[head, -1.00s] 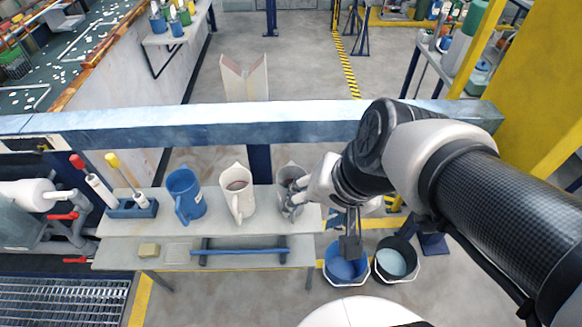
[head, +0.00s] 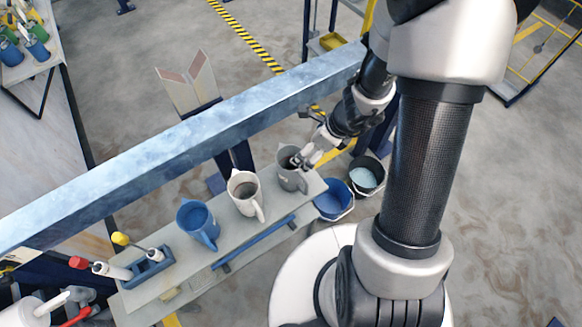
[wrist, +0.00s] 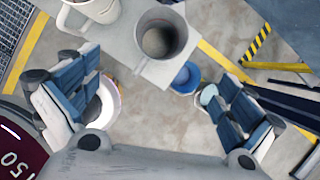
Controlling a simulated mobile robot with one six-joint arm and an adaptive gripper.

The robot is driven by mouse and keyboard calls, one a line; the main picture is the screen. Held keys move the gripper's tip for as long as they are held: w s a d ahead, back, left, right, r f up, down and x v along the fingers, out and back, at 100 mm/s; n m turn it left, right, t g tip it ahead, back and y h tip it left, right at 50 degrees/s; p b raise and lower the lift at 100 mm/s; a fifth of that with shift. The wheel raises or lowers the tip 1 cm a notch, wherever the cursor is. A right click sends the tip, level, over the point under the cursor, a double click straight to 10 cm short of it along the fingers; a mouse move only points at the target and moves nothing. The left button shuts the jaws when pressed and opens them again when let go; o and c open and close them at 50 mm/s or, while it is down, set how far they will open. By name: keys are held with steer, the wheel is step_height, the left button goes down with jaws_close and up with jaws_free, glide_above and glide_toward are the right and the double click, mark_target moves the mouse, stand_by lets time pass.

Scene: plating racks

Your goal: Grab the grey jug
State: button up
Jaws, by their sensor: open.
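The grey jug (head: 292,181) stands upright at the right end of the upper shelf of a pale bench (head: 222,235), its open mouth up. My gripper (head: 311,155) is at the jug's right rim in the head view and partly covers it. In the wrist view, the grey jug (wrist: 163,42) is at top centre, beyond the spread fingers of my gripper (wrist: 150,76). The fingers are wide apart with nothing between them. Whether a finger touches the jug cannot be told.
A cream jug (head: 241,186) and a blue jug (head: 194,225) stand left of the grey jug. A blue holder (head: 150,268) with tools is farther left. A blue-grey beam (head: 200,140) runs behind the bench. A blue bucket (head: 333,203) and a dark bucket (head: 371,168) stand on the floor at right.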

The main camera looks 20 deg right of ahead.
steer(key=b, duration=0.7)
glide_toward(295, 176)
steer(key=w+a+f, duration=0.2)
steer(key=w+f, duration=0.4)
steer(key=shift+w+d, duration=0.15)
steer(key=shift+w, duration=0.05)
steer(key=c, duration=1.6)
